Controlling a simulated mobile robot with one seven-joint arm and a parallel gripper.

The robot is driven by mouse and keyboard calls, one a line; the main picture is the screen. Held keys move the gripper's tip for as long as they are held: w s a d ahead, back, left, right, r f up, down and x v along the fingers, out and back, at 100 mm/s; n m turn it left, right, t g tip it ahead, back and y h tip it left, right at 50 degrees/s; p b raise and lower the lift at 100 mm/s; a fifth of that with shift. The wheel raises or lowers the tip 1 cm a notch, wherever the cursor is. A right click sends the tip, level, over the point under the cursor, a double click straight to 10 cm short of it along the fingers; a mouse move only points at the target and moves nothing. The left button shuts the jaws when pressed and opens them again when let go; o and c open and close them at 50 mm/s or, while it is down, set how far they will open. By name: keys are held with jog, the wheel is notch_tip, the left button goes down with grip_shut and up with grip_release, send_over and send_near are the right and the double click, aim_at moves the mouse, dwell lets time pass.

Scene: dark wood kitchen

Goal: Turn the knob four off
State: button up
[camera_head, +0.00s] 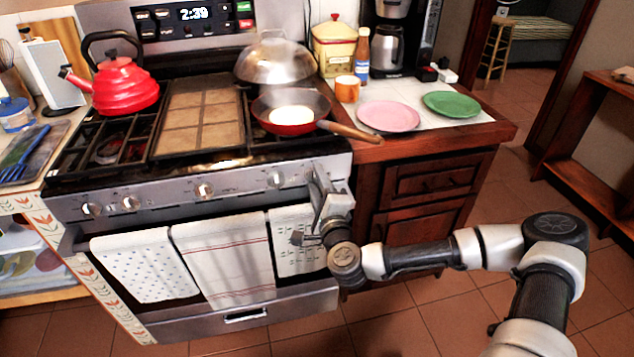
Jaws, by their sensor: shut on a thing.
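The stove's front panel (240,184) carries a row of silver knobs. Two knobs (92,208) (131,202) are at the left, one knob (204,190) is near the middle, and one knob (277,179) is right of the middle. My gripper (314,178) is at the right end of the panel, to the right of that last visible knob. It is shut on the rightmost knob, which its fingers mostly hide. The knob's angle cannot be seen.
Towels (215,255) hang on the oven handle below the panel. A red kettle (124,86) and a red pan (291,112) stand on the stove; the pan's wooden handle (350,131) reaches over the counter. Plates (388,116) lie there.

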jog(key=o, duration=1)
jog(key=p+v, duration=0.6)
jog(key=v, duration=1.1)
jog(key=shift+s+d+r, duration=0.1)
jog(key=shift+s, duration=0.2)
